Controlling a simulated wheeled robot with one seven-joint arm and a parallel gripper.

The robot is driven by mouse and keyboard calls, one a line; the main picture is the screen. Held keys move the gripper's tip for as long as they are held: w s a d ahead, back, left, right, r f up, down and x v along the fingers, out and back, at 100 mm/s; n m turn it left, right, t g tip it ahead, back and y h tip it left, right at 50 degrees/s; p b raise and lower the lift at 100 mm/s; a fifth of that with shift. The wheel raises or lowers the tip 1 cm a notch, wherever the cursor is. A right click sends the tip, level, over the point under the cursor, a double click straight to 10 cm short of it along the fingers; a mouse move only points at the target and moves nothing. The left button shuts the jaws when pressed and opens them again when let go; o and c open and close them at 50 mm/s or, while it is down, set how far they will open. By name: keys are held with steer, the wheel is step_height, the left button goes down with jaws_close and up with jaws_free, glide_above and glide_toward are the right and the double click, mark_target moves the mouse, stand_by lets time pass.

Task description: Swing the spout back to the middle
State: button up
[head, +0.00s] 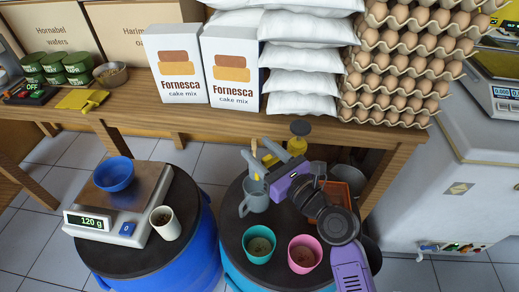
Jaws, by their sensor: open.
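No spout can be made out in the head view. My gripper (266,160) is open, above the dark round top of the right blue drum (227,224). Its fingers are above and beside a grey mug (254,197), and I cannot tell whether they touch anything. My arm and gripper hide part of the drum top behind them.
A teal cup (259,246) and a pink cup (304,254) stand in front of my gripper. An orange container (350,180) is behind my arm. Left, a scale (130,226) bears a blue bowl (114,174) beside a white cup (165,223). A loaded wooden bench (215,121) runs behind.

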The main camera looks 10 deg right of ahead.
steer(key=shift+w+a, duration=0.1)
steer(key=shift+w, duration=0.1)
steer(key=shift+c, duration=0.2)
jaws_close()
stand_by(1.2)
